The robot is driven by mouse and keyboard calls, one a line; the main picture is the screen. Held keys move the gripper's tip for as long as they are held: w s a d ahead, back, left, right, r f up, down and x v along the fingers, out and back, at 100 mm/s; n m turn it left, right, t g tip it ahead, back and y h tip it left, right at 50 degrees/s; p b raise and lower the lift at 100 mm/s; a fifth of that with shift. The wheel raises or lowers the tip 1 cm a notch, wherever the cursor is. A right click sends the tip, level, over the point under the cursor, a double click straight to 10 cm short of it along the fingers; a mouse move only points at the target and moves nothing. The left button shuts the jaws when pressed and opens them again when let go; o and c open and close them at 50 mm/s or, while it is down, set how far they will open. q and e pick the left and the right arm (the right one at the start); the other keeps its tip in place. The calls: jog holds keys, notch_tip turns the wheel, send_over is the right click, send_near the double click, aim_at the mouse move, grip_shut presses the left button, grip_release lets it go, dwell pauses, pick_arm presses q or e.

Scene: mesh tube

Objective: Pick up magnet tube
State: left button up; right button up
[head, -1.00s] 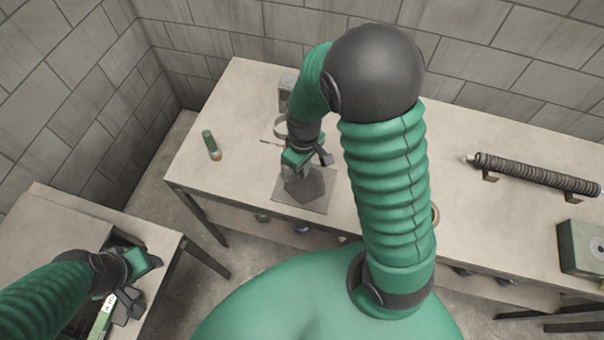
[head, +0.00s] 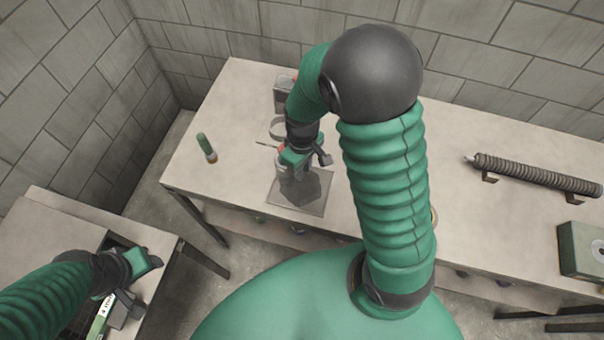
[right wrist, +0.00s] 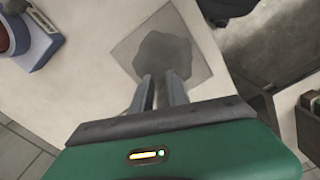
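A small green tube (head: 204,144) with an orange-brown end lies or stands at the left of the long table. A long dark ribbed tube (head: 540,174) rests on brackets at the table's right. I cannot tell which one is the magnet tube. My right gripper (right wrist: 160,78) points down over a grey square plate (head: 290,200), right of the green tube. In the right wrist view its fingers are a little apart with nothing between them. My left gripper (head: 138,284) is above the lower left table; its fingers are too unclear to judge.
A grey device (head: 283,96) and a ring (head: 277,126) stand behind my right gripper. A green box (head: 580,248) is at the right edge. A green-and-white item (head: 100,324) is near my left gripper. The table (head: 235,100) around the green tube is clear.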

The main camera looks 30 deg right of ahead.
jog(key=o, duration=0.5)
jog(key=shift+c, duration=0.2)
jog(key=o, duration=0.7)
jog(key=shift+a+r, duration=0.15)
jog(key=shift+a, duration=0.35)
jog(key=shift+d, duration=0.15)
